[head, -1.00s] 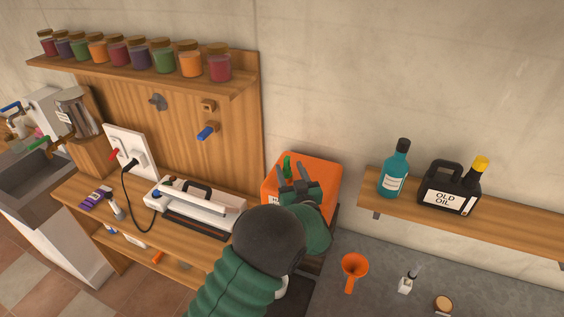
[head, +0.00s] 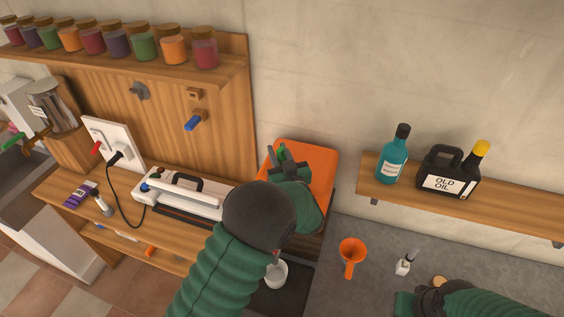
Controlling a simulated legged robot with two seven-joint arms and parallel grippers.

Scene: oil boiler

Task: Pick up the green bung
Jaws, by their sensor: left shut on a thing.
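The green bung (head: 282,152) is at the top of the orange boiler box (head: 312,159), near its left side. My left gripper (head: 281,157) is shut on the bung, and its dark fingers cover part of it. I cannot tell whether the bung is still seated in the box. My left arm hides the front of the box. My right gripper (head: 408,303) is low at the bottom right, cut by the picture edge. Its fingers do not show clearly.
An orange funnel (head: 352,252) and a small white bottle (head: 403,264) stand on the grey counter. A teal bottle (head: 393,160) and a black old oil can (head: 447,172) stand on the right shelf. A white appliance (head: 182,193) sits on the left bench.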

